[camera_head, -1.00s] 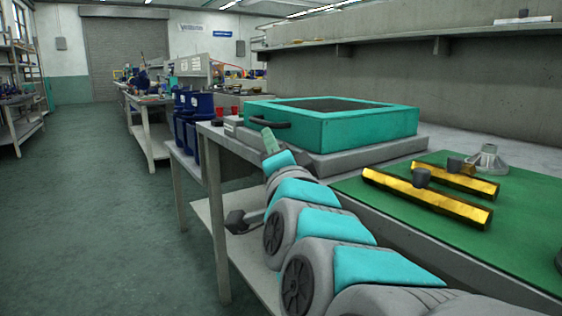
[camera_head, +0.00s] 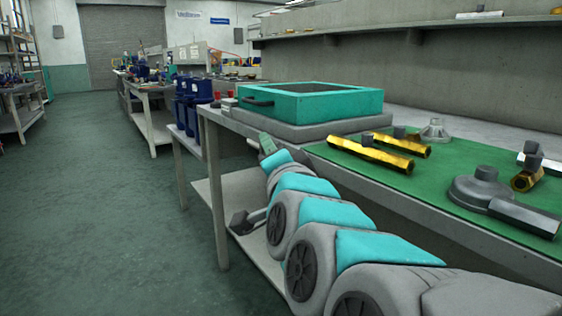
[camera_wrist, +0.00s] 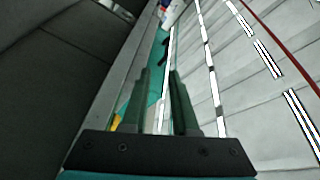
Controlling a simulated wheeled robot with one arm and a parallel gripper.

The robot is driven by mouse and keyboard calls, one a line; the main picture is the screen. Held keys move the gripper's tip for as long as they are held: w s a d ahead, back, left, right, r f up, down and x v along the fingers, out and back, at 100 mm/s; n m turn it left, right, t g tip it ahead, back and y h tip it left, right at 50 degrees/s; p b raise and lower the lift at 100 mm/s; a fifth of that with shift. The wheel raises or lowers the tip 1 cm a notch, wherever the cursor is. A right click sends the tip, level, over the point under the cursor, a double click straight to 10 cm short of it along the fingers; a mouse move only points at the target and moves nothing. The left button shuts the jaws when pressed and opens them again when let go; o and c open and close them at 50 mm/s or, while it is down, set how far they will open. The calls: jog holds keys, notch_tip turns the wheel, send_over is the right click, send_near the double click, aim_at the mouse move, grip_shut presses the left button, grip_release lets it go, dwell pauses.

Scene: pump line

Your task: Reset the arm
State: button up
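My arm (camera_head: 320,215) is stretched out low along the front edge of the workbench, its far end near the bench corner. In the wrist view, my gripper (camera_wrist: 160,72) has two dark green fingers standing apart with nothing held between them, so it is open. The wrist camera faces upward and tilted, with ceiling panels and light strips behind the fingers. In the head view, the gripper end is small and partly hidden by my arm, and its fingers cannot be told apart.
A turquoise open-topped box (camera_head: 310,106) sits on a grey slab at the bench's far end. The green mat (camera_head: 451,182) holds brass bars (camera_head: 377,155), a funnel-like metal part (camera_head: 434,130) and a grey flanged part (camera_head: 480,187). Blue bins (camera_head: 196,103) stand beyond. The floor (camera_head: 95,210) at left is clear.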

jog(key=s+d+f+n+g+h+p, duration=0.1)
jog(key=s+d+f+n+g+p, duration=0.15)
jog(key=f, duration=0.35)
jog(key=s+d+f+n+g+p, duration=0.1)
jog(key=s+f+g, duration=0.1)
jog(key=f+g, duration=0.25)
jog(key=s+d+f+n+g+h+p, duration=0.1)
jog(key=s+d+f+n+g+p, duration=0.1)
jog(key=f, duration=0.4)
jog(key=s+d+f+n+g+h+p, duration=0.1)
jog(key=s+d+f+g, duration=0.1)
jog(key=s, duration=0.5)
jog(key=s+d+f+n+g+p, duration=0.1)
jog(key=s+d+f+g+p, duration=0.1)
jog(key=s+d+g, duration=0.3)
jog(key=s+d+f+n+g+h+p, duration=0.1)
jog(key=s+d+f+n+g+p, duration=0.1)
jog(key=s, duration=0.9)
jog(key=shift+d+f+g+h, duration=0.3)
jog(key=shift+d+f+g, duration=0.3)
jog(key=shift+d+g, duration=0.5)
